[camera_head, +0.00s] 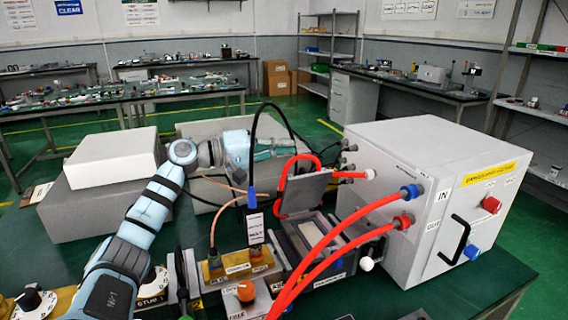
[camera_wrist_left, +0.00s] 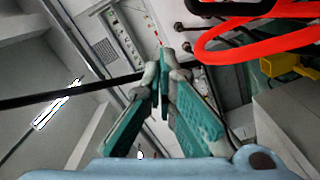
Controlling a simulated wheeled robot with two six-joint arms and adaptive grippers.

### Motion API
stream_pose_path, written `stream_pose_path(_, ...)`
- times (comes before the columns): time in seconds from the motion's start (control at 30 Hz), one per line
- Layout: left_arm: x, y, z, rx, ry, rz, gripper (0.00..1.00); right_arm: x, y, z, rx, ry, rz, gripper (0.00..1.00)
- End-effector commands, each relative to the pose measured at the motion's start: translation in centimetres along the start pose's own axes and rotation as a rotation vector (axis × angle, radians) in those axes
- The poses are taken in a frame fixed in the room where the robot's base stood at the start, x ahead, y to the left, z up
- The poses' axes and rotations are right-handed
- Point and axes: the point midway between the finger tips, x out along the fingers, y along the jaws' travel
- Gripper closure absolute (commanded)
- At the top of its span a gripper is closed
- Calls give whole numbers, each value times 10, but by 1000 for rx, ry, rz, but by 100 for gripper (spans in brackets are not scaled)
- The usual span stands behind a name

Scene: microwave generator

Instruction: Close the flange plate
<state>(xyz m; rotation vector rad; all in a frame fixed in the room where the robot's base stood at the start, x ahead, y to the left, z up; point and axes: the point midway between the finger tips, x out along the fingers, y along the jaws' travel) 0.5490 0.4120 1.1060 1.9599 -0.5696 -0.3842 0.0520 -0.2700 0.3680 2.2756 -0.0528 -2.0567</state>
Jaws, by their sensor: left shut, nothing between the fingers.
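The flange plate (camera_head: 304,193) is a grey square plate that stands raised and tilted above a dark grey frame (camera_head: 290,240) with a lighter opening (camera_head: 318,229). A red hose loop passes close to the plate's left side in the head view. My left gripper (camera_head: 291,146) is behind and above the plate, level with the top of the red loop, and holds nothing. Its teal fingers meet at the tips in the left wrist view (camera_wrist_left: 160,72). I cannot tell whether it touches the loop. My right gripper is not in view.
A white generator box (camera_head: 385,165) with red hoses (camera_head: 350,225) stands right of the frame. A black cable (camera_head: 252,150) arches near my left gripper. Brass blocks (camera_head: 238,267) and knobs stand in front. Grey and white boxes (camera_head: 112,160) sit at the left.

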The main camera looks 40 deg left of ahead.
Motion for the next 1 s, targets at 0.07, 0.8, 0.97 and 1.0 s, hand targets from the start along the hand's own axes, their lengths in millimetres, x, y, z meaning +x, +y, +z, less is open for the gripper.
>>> stream_pose_path(0.07,-3,18,-9,5,4,2,100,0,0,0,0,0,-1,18)
stream_pose_path(0.8,-72,-54,-20,-33,-2,9,100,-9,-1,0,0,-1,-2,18)
stream_pose_path(0.97,-36,-55,-20,-34,-2,8,100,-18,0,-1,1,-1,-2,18)
stream_pose_path(1.0,-28,-55,-19,-34,-3,7,100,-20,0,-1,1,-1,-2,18)
